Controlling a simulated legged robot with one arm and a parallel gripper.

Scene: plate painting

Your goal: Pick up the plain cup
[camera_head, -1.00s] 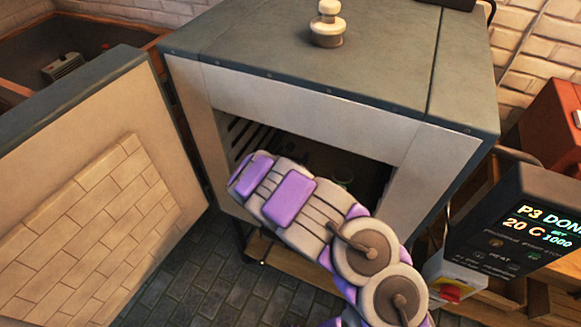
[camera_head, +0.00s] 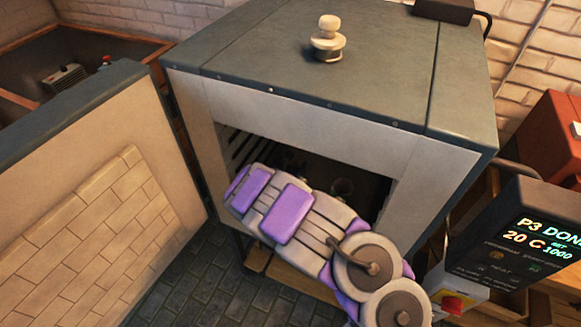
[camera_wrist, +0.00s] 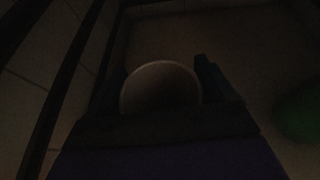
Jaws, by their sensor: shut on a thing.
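In the dark wrist view, the pale plain-looking cup (camera_wrist: 160,88) stands between the two fingers of my gripper (camera_wrist: 160,74). The gripper is shut on it. The cup's round rim faces the camera and its inside is in shadow. Its lower part is hidden by the gripper. In the head view, my purple and grey arm reaches to the open kiln (camera_head: 330,90) and covers the cup. I cannot tell from there how high the cup is held.
The kiln door (camera_head: 90,200) stands open at the left. Another small vessel (camera_head: 342,187) shows dimly inside the kiln. A green object (camera_wrist: 298,116) is close on the right in the wrist view. A control box (camera_head: 520,235) stands at the right.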

